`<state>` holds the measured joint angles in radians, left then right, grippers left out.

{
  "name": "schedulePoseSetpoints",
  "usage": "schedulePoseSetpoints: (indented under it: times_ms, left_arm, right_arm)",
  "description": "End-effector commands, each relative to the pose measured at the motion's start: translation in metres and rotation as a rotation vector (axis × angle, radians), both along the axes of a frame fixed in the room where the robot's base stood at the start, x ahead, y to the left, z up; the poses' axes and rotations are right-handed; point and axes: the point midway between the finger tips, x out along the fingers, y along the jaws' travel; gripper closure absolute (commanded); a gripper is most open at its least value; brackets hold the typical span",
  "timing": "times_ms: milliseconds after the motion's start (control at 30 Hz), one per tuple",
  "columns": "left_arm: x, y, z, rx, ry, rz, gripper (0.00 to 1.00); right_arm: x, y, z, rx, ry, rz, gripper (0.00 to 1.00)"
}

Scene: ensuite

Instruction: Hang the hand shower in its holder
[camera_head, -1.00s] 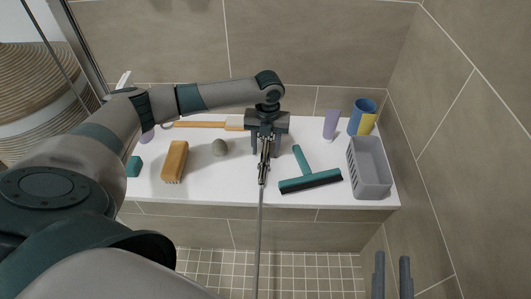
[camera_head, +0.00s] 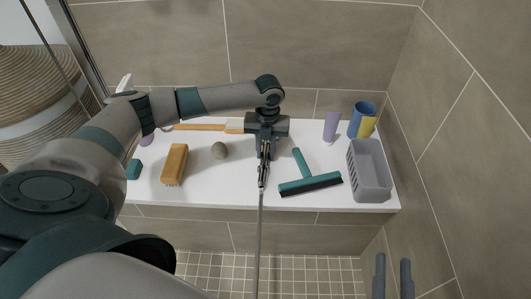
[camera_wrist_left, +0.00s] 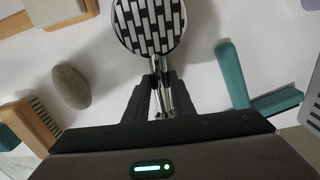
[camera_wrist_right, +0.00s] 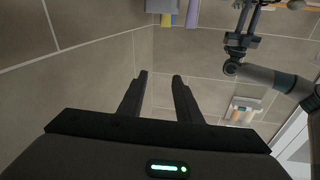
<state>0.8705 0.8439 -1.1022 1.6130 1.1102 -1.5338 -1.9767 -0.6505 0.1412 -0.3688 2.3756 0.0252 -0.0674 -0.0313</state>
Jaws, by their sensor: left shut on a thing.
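The hand shower (camera_head: 264,174) is over the white bench, its metal handle pointing toward the bench's front edge. Its grey hose (camera_head: 259,240) runs down from the handle's end. In the left wrist view, its round head with a black-and-white face (camera_wrist_left: 149,25) lies just beyond the fingers. My left gripper (camera_head: 265,146) is shut on the handle, below the head; its fingers (camera_wrist_left: 157,88) press on both sides of it. My right gripper (camera_head: 393,268) is open and empty, low at the right, away from the bench; its fingers are apart in the right wrist view (camera_wrist_right: 160,77). I see no holder clearly.
On the bench (camera_head: 230,192) are a wooden brush (camera_head: 174,163), a grey stone (camera_head: 219,150), a teal squeegee (camera_head: 311,184), a grey basket (camera_head: 370,188), a purple bottle (camera_head: 331,126) and a blue cup (camera_head: 356,117). Tiled walls close the back and right. The tiled floor (camera_head: 310,270) is clear.

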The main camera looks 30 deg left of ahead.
Motion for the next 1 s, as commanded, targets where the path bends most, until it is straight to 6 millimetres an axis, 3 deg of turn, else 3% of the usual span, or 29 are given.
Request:
schedulePoseSetpoints:
  times_ms: [267,567,1000]
  left_arm:
    - [0.001,0.0,0.01,0.0,-0.001,0.0,1.0]
    - [0.001,0.0,0.046,-0.001,-0.004,0.0,1.0]
    - [-0.06,-0.052,0.091,-0.002,-0.001,-0.004,1.0]
  right_arm:
    - [0.001,-0.001,-0.004,-0.009,0.028,0.001,0.69]
    - [0.002,-0.008,-0.037,-0.067,0.205,0.002,0.69]
    - [-0.019,-0.028,-0.099,-0.168,0.563,0.009,0.69]
